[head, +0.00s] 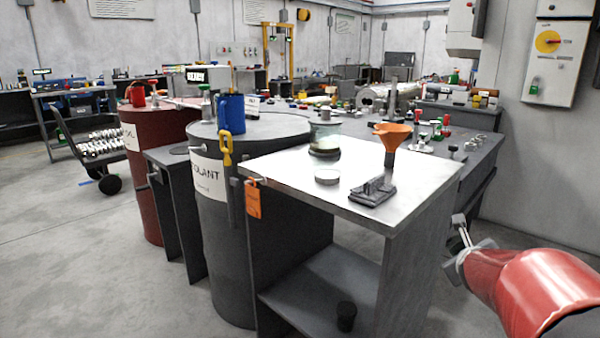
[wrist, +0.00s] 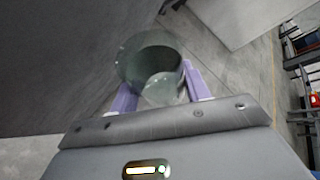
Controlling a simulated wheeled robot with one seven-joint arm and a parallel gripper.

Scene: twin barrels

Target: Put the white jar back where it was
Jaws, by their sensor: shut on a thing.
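In the wrist view my gripper (wrist: 160,84) has its two purple fingers on either side of a pale grey-green, see-through jar (wrist: 158,66) and is shut on it. Its round open mouth faces the camera. I cannot tell whether this is the white jar. In the head view my gripper (head: 461,232) is at the right, low beside the metal-topped bench (head: 285,165), and the held jar cannot be made out there.
An orange funnel (head: 393,134) on a dark stand is at the bench's right. A grey drum (head: 220,240) with a blue can (head: 231,112) on top stands left of the bench. A black cup (head: 346,316) is on the lower shelf.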

